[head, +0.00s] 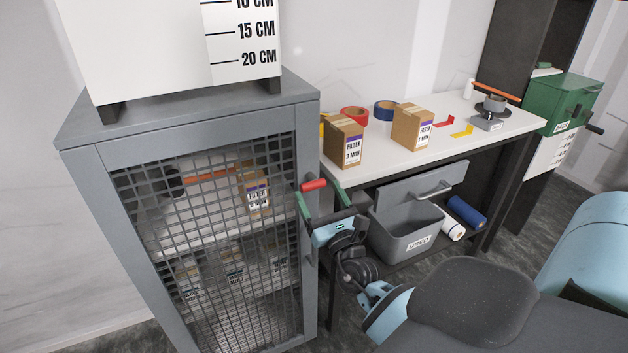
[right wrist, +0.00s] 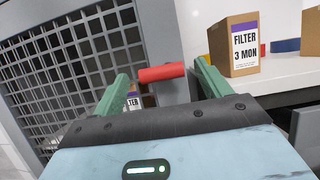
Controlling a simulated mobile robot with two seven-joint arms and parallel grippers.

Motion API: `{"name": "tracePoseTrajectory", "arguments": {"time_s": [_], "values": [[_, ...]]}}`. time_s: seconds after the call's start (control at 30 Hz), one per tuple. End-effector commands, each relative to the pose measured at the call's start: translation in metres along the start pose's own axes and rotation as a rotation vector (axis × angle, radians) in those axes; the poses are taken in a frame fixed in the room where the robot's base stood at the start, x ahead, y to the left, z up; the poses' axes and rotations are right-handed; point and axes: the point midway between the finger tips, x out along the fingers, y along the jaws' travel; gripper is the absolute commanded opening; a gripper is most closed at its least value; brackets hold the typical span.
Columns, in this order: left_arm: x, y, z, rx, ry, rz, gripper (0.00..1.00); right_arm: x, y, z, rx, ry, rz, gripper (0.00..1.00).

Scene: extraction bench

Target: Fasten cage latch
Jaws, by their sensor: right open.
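The grey cage (head: 305,150) stands at left with its mesh door (head: 215,230) against the frame, apparently closed. A red latch handle (head: 313,184) sticks out at the door's right edge. In the right wrist view the red latch handle (right wrist: 162,73) lies roughly level between the green fingers. My right gripper (head: 321,196) is open at the latch; it also shows in the right wrist view (right wrist: 161,70). Whether a finger touches the handle I cannot tell. The latch's mount is mostly hidden. My left gripper is not in view.
Right of the cage is a white bench (head: 400,150) with filter boxes (head: 411,126) and tape rolls. Below it are a grey bin (head: 405,232) and a drawer (head: 425,185). A green box (head: 570,100) with a crank is at far right. Filter boxes stand inside the cage.

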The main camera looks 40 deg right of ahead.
Motion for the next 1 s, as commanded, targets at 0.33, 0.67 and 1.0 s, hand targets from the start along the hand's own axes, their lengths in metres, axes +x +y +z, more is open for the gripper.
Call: {"name": "tracePoseTrajectory", "arguments": {"time_s": [0.33, 0.67, 1.0], "values": [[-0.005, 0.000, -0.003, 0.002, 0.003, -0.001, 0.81, 0.041, 0.000, 0.001, 0.002, -0.001, 0.000, 0.76], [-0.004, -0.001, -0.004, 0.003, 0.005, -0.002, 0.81, 0.044, 0.000, 0.000, 0.002, 0.001, 0.000, 0.76], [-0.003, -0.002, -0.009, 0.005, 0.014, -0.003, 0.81, 0.044, 0.000, 0.000, 0.002, 0.001, 0.000, 0.33]]}}
